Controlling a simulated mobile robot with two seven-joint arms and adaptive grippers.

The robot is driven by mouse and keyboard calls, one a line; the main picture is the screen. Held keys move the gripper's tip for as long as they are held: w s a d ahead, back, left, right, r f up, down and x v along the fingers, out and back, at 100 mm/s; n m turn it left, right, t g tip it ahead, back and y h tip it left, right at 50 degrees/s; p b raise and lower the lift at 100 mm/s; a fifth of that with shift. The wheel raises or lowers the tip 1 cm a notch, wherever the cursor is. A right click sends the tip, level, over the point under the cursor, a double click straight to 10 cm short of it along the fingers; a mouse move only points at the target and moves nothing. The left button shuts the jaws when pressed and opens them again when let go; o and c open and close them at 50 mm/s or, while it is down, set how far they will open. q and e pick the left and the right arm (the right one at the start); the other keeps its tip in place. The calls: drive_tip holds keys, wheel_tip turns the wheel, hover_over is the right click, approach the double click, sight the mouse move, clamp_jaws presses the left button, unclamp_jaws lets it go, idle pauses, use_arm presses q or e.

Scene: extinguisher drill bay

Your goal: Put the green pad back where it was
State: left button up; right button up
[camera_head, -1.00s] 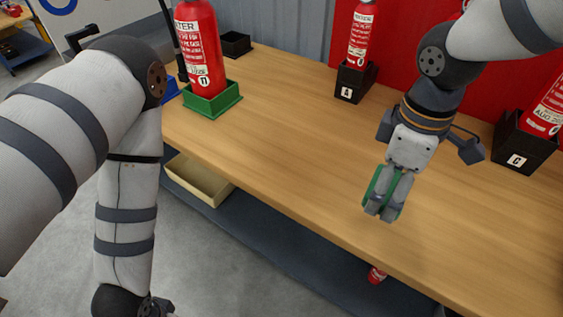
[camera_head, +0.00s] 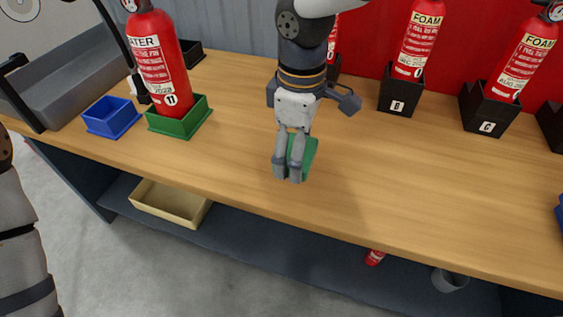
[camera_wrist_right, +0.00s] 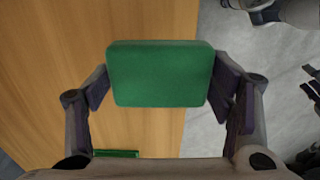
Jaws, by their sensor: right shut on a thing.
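My right gripper (camera_head: 288,176) is shut on the green pad (camera_head: 308,150) and holds it over the middle of the wooden workbench. In the right wrist view the green pad (camera_wrist_right: 160,74) is a flat rounded rectangle between the two fingers. A green tray (camera_head: 181,128) stands on the bench to the left, with a red water extinguisher (camera_head: 162,65) upright in it. A green edge (camera_wrist_right: 116,153) shows low in the right wrist view. My left arm shows at the left edge of the head view, but its gripper is out of view.
An empty blue tray (camera_head: 112,120) and a large grey tray (camera_head: 75,85) are left of the green tray. Black holders B (camera_head: 399,98) and C (camera_head: 487,116) hold extinguishers at the back. A cream bin (camera_head: 168,203) is on the lower shelf. The bench front right is clear.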

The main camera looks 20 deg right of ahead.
drive_tip(key=w+f, duration=0.1)
drive_tip(key=f, duration=0.1)
drive_tip(key=w+f, duration=0.2)
drive_tip(key=w+f+b, duration=0.1)
drive_tip(key=f, duration=0.1)
drive_tip(key=shift+w+a+f, duration=0.1)
drive_tip(key=shift+w+f, duration=0.1)
drive_tip(key=shift+w, duration=0.2)
use_arm(q)
drive_tip(key=shift+g, duration=0.6)
drive_tip(key=shift+s+f+b, duration=0.3)
drive_tip(key=shift+s+f, duration=1.15)
drive_tip(key=shift+s, duration=0.1)
use_arm(e)
drive_tip(key=shift+w+f, duration=0.2)
drive_tip(key=shift+f, duration=0.65)
drive_tip(key=shift+w+f, duration=0.15)
drive_tip(key=shift+f, duration=0.7)
drive_tip(key=shift+f, duration=0.2)
drive_tip(key=o, duration=1.2)
use_arm(q)
drive_tip(key=shift+w+r+p, duration=0.4)
drive_tip(key=shift+w+r, duration=0.15)
use_arm(e)
wheel_tip(320, 180, up, 12)
drive_tip(key=shift+r, duration=0.25)
